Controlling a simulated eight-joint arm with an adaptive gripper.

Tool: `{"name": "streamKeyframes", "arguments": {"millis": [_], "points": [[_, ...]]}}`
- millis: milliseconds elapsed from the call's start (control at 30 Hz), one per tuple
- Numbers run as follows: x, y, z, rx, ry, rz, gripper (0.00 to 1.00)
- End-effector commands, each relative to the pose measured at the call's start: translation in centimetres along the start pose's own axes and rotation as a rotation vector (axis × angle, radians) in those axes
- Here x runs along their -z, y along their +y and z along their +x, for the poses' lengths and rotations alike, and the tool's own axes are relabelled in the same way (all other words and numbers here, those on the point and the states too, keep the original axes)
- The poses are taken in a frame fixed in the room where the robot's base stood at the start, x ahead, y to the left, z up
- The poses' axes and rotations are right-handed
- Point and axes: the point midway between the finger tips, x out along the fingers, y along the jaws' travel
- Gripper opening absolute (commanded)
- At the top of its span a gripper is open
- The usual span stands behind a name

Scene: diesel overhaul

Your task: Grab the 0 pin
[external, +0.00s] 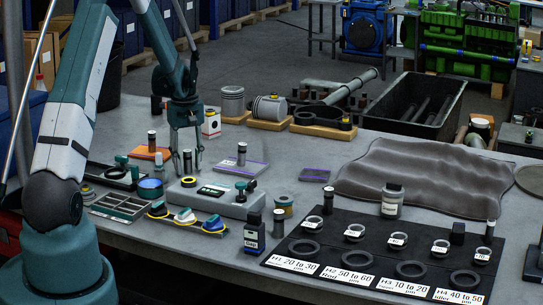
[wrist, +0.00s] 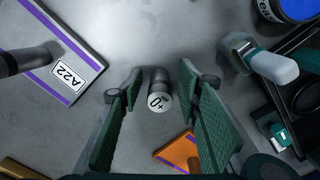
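The 0 pin (wrist: 159,98) is a short dark cylinder with a pale end face marked "0" and a small plus-like sign. In the wrist view it stands between the two green finger pads of my gripper (wrist: 160,92), with a visible gap on each side. The pin is hard to make out there among the fingers.
A card marked A22 (wrist: 67,73) carries another dark pin (wrist: 25,58). A black mat (external: 330,236) with several rings and labels is at the front right.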

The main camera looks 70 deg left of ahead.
Motion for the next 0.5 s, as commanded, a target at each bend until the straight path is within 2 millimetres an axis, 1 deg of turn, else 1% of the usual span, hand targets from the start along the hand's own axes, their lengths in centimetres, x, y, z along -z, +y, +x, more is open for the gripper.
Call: {"name": "streamKeyframes", "arguments": {"millis": [200,233,400,467,500], "points": [[-0.01,0.00,-0.01,0.000,0.000,0.000,0.34],[-0.01,0.00,-0.01,0.000,0.000,0.000,0.33],[-0.01,0.00,-0.02,0.000,0.000,0.000,0.10],[-0.01,-0.01,-0.02,0.000,0.000,0.000,0.02],[-0.01,-0.01,-0.02,0.000,0.000,0.000,0.01]]}}
